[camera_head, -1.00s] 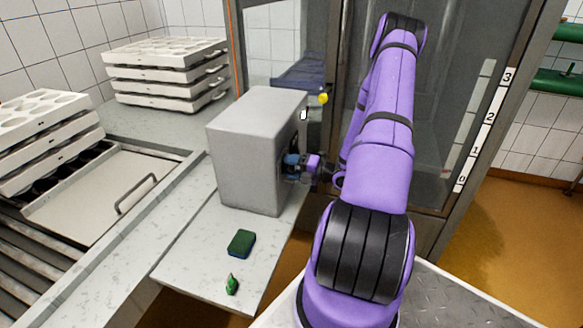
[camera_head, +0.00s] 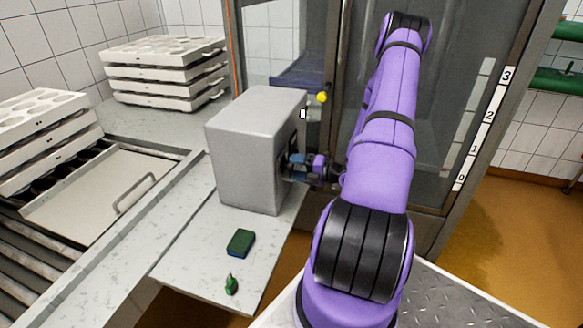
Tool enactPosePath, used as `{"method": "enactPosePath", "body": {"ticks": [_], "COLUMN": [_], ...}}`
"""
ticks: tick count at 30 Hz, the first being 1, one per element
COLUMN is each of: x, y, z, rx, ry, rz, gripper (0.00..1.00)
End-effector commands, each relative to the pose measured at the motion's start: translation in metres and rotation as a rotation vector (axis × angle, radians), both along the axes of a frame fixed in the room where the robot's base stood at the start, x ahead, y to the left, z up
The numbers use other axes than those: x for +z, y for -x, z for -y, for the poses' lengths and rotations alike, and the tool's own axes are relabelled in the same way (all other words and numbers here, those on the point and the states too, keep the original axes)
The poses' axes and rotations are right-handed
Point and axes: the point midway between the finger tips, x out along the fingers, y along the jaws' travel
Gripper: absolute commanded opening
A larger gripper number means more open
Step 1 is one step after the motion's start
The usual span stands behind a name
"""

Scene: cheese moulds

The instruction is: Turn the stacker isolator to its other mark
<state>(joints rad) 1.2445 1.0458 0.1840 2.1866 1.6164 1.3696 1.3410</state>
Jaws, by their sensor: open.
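The grey control box (camera_head: 248,160) stands on the metal side shelf, left of my arm. Its right-hand face is seen at a steep slant. A yellow round part (camera_head: 322,97) and a small white mark (camera_head: 303,114) show near the upper part of that face. My gripper (camera_head: 292,166) is open at the lower middle of this face, with its fingers pointing left at it. The isolator handle and its marks cannot be made out behind the fingers. I cannot tell whether the fingers touch the handle.
A green and blue sponge (camera_head: 240,243) and a small green item (camera_head: 231,284) lie on the shelf (camera_head: 190,250) in front of the box. White mould trays (camera_head: 165,75) are stacked behind left. A glass-panelled cabinet (camera_head: 440,110) stands behind my arm.

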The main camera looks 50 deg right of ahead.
Motion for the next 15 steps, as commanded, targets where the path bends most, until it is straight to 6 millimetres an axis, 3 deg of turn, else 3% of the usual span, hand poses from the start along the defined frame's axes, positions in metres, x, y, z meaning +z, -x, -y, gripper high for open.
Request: {"method": "enactPosePath", "body": {"ticks": [9, 15], "x": [0.002, 0.003], "y": [0.055, 0.074], "z": [0.023, 0.032], "rx": [-0.003, -0.002], "ry": [0.000, 0.001], "rz": [-0.003, -0.002], "gripper": [0.69, 0.69]}}
